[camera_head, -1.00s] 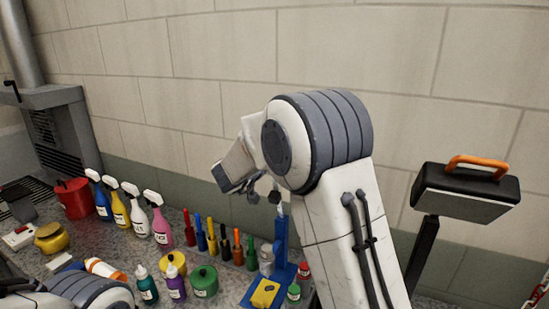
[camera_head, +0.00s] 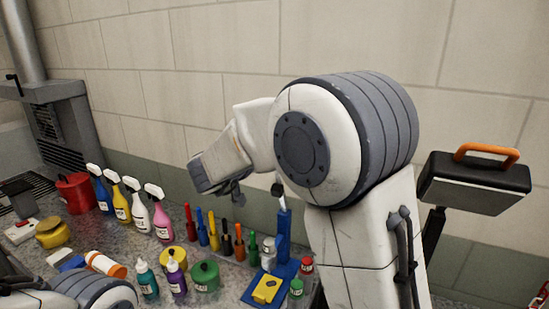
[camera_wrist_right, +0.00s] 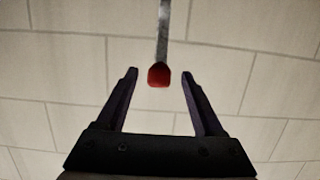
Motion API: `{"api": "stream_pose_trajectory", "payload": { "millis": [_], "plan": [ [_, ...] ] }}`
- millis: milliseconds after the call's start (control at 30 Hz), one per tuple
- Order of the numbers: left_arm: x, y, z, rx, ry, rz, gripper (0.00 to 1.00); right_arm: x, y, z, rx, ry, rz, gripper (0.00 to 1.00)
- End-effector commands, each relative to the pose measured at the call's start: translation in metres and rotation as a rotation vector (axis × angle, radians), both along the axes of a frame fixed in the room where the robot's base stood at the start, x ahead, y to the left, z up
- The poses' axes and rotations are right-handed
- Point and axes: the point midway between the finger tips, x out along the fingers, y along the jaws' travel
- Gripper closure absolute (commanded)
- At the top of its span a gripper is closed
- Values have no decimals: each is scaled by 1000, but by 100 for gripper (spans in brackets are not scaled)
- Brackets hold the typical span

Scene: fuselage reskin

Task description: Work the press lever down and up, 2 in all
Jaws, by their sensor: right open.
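The blue press (camera_head: 283,238) stands on the bench, right of the row of coloured tools. A silver lever part with a dark end (camera_head: 277,190) rises at its top, close to my right arm. My right gripper (camera_head: 239,194) is small and partly hidden in the head view, left of the press top. In the right wrist view my right gripper (camera_wrist_right: 160,72) is open. A grey bar with a red tip (camera_wrist_right: 159,75), apparently the press lever, reaches down between its fingers without touching either. My left gripper is out of view; only part of that arm shows at bottom left.
Spray bottles (camera_head: 122,205) and a row of coloured tools (camera_head: 213,230) stand on the bench left of the press. A yellow item on a blue pad (camera_head: 266,289) lies before it. A black case (camera_head: 475,182) is at right.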

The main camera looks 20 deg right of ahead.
Motion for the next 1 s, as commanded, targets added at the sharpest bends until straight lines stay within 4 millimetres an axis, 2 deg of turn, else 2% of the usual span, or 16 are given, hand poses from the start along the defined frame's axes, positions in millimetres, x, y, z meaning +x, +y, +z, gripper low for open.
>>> {"api": "stream_pose_trajectory", "payload": {
  "millis": [100, 233, 700, 867, 1000],
  "plan": [
    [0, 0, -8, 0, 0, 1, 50, -12, 14, 3, 1, -1, 3, 31],
    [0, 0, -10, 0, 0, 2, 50, -19, 21, 6, 1, -1, 1, 31],
    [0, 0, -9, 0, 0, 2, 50, -21, 22, 8, 1, 2, -1, 31],
    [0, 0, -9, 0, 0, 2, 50, -13, 24, 6, 3, -18, 62, 31],
    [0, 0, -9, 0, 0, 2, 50, 4, 38, -7, 32, -35, 269, 31]
  ]
}}
